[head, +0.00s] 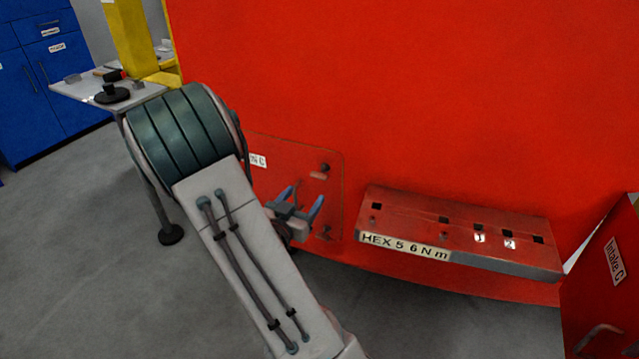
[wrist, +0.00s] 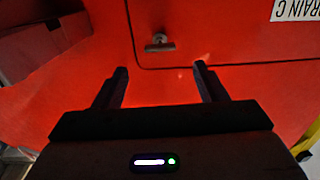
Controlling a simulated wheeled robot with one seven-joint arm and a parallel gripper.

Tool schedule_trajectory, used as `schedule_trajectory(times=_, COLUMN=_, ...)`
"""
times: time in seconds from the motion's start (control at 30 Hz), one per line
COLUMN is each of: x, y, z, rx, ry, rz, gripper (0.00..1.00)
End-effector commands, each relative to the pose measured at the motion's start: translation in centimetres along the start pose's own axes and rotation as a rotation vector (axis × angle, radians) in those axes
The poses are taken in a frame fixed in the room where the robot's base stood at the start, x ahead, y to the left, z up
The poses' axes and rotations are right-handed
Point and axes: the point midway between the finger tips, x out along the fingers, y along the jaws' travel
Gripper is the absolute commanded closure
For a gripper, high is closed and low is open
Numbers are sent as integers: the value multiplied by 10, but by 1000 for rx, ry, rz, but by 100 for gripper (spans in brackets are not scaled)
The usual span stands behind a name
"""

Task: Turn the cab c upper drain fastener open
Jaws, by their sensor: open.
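The red drain C panel (head: 268,178) is set in the red wall, its label partly hidden by my arm in the head view. The upper fastener (head: 325,167) is a small dark knob near the panel's upper right corner. In the wrist view, a small grey fastener (wrist: 160,43) with a crossbar lying nearly level sits near the panel's rounded corner; it appears to be the upper one. A lower fastener (head: 326,232) shows near the lower right corner. My gripper (head: 303,199) is open and empty; its fingers (wrist: 161,67) stand apart from the fastener, which lies between and beyond their tips.
A red sloped ledge marked HEX 5 6 N m (head: 460,225) juts out right of the panel. A red part labelled Intake C (head: 605,290) stands at far right. A small grey table (head: 75,92) with tools stands left, before a blue cabinet (head: 40,90).

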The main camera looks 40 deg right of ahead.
Motion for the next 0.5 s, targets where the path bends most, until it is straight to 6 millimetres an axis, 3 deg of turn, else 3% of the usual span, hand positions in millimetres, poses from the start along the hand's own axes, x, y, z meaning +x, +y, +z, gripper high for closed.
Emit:
schedule_trajectory(times=0.2, x=51, y=2, z=-4, rx=-4, ry=2, rz=7, gripper=35)
schedule_trajectory(times=0.5, x=94, y=2, z=-3, rx=-2, ry=0, rz=4, gripper=35)
